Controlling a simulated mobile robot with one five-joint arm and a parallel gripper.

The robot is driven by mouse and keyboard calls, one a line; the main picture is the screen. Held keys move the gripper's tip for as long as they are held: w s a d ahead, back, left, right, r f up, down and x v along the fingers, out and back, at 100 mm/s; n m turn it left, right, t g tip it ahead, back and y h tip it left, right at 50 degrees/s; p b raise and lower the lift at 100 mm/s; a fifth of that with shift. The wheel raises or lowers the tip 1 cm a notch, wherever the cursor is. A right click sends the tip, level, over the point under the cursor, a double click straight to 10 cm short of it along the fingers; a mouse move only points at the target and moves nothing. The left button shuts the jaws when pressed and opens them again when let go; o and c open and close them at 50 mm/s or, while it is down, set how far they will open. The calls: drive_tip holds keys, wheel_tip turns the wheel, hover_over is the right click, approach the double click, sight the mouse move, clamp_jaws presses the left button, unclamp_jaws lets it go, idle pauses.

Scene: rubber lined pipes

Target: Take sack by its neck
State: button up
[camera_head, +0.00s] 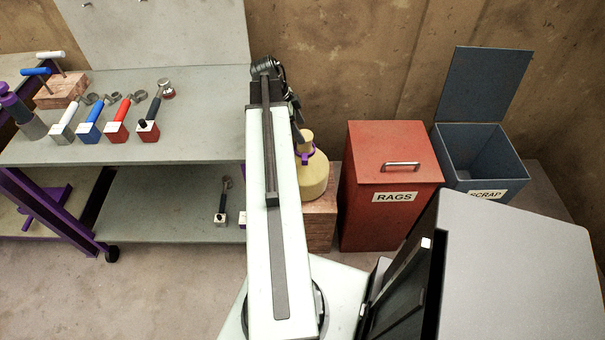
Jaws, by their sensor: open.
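The sack (314,180) is a pale yellow, rounded bag with a narrow upright neck and a purple band around the neck (305,148). It stands on a reddish wooden block just right of my arm. My arm covers part of the sack's left side. My gripper (299,132) is a dark shape at the end of the arm, pointing down close to the top left of the neck. It is open. Its fingertips are small and partly hidden by my arm, so I cannot tell whether they are around the neck or beside it.
A red RAGS bin (388,210) with a closed lid stands right of the block (320,220). A grey SCRAP bin (480,160) with its lid up is beyond it. The grey bench (200,115) at left holds several coloured-handled tools. A brown wall (345,60) is behind.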

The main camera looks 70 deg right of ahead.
sight(305, 136)
drive_tip(key=b+x, duration=0.5)
drive_tip(key=shift+f, duration=0.25)
drive_tip(key=shift+r, duration=0.2)
clamp_jaws()
